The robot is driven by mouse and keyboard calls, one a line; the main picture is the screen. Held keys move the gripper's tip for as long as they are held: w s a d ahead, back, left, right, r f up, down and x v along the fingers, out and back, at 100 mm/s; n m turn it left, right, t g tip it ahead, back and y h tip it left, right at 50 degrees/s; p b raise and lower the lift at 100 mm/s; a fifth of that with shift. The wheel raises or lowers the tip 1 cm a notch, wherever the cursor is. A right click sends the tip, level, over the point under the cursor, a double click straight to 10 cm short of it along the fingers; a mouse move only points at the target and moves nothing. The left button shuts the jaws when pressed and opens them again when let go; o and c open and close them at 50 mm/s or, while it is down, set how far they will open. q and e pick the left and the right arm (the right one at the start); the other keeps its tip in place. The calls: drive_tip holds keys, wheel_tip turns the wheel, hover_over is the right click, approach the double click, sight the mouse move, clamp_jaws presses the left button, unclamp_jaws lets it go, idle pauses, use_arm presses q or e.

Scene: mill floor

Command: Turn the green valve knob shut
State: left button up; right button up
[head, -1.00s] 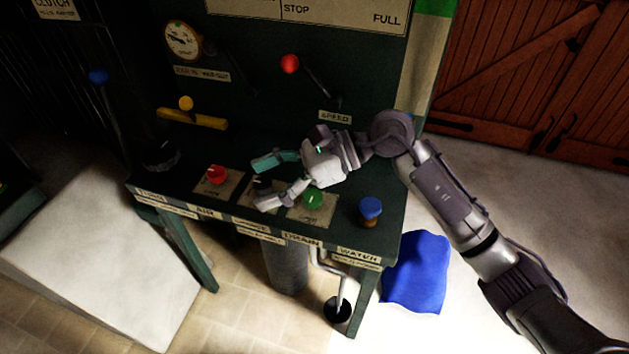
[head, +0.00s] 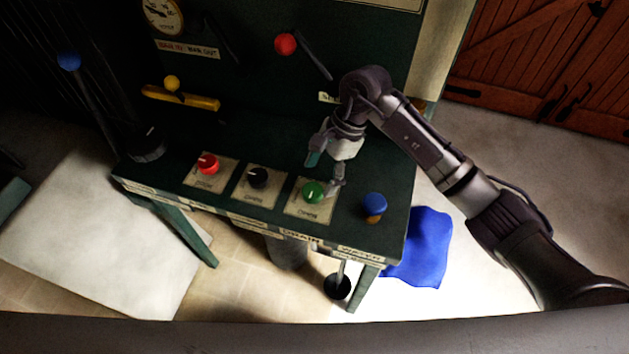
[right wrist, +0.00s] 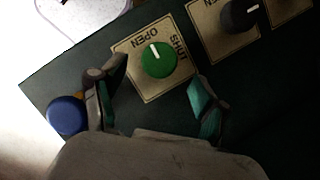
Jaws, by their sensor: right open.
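The green valve knob (head: 313,192) sits on a pale plate (head: 300,211) near the front right of the dark green bench. In the right wrist view the green knob (right wrist: 158,60) has a white mark pointing up, between the printed words OPEN and SHUT. My right gripper (head: 325,175) is open above the knob and its plate, with nothing between its fingers. In the right wrist view its two fingers (right wrist: 155,77) stand apart, one on each side of the knob's lower part, and I see no contact. My left gripper is out of view.
A blue knob (head: 374,205) stands close to the right of the green one. A black knob (head: 258,177) and a red knob (head: 208,164) are to its left. Levers with red (head: 285,44) and yellow (head: 172,83) balls stand behind. A blue cloth (head: 424,246) lies on the floor.

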sight(313, 189)
drive_tip(key=x, duration=0.3)
drive_tip(key=shift+s+a+f, duration=0.1)
drive_tip(key=shift+s+f, duration=0.05)
drive_tip(key=shift+a+f, duration=0.1)
drive_tip(key=shift+f, duration=0.25)
drive_tip(key=shift+c, duration=0.4)
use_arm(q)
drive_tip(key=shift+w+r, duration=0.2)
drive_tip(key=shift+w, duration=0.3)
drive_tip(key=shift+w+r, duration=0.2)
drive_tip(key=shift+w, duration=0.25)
use_arm(e)
drive_tip(key=c, duration=1.1)
